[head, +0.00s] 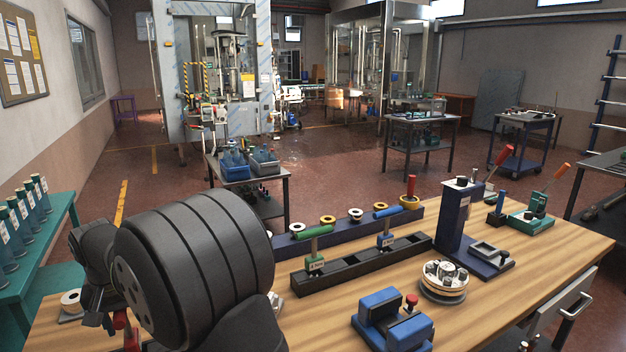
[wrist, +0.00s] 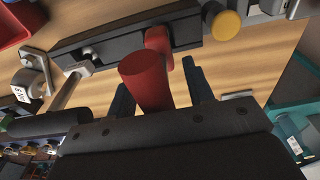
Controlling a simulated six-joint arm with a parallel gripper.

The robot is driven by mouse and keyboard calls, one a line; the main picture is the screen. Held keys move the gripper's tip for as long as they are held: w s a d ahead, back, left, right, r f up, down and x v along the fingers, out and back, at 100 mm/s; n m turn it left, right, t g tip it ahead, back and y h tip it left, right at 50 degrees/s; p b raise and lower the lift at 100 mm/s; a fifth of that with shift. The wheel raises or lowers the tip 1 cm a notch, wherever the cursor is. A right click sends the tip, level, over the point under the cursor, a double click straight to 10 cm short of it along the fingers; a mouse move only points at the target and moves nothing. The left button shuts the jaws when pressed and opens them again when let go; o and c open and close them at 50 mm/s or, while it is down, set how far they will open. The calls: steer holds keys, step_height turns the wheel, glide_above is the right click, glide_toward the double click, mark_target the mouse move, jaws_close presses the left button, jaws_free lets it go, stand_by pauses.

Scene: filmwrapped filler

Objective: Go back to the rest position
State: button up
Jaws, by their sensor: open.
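My gripper (wrist: 155,75) is open in the wrist view, with its two dark fingers apart. A red handle (wrist: 146,82) shows between the fingers, with a gap on each side. It stands at a dark slotted rack (wrist: 110,40). In the head view my dark arm fills the lower left and hides most of that spot. Only a bit of red (head: 121,319) shows below my wrist there. My fingertips cannot be made out in the head view.
The wooden bench (head: 560,245) carries a black rack (head: 345,275) with green and blue-handled tools, a blue block fixture (head: 385,315), a round holder (head: 443,285) and a dark blue upright stand (head: 455,220). A teal shelf (head: 50,235) with bottles is at left.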

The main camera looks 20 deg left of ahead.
steer(key=shift+r, duration=1.9)
